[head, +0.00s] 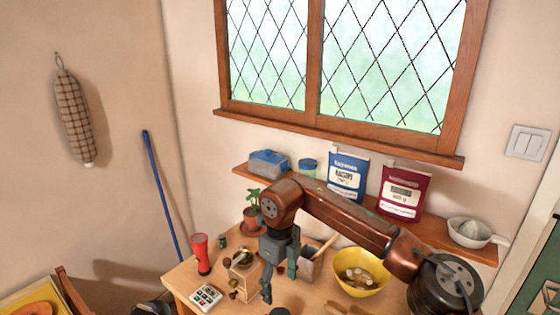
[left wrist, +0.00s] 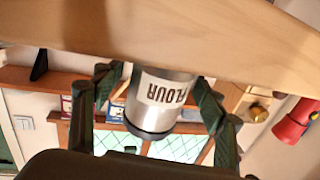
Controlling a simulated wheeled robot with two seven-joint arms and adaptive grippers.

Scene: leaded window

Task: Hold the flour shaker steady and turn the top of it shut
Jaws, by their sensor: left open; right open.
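The flour shaker (left wrist: 155,100) is a silvery cylinder with a white FLOUR label, seen upside down in the left wrist view. It has a dark band at the end nearer the camera. My left gripper (left wrist: 160,82) is open, with one finger on each side of the shaker; I cannot tell whether either touches it. In the head view, my left gripper does not show and the shaker is not clearly visible; only a dark round top shows at the bottom edge. My right gripper (head: 280,281) is open and points down over the table, with nothing seen between its fingers.
On the table (head: 180,279) stand a red torch (head: 202,254), a calculator (head: 206,297), a wooden box with a knob (head: 243,277), a potted plant (head: 252,220) and a yellow bowl (head: 361,281). A shelf (head: 455,238) with packets runs behind.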

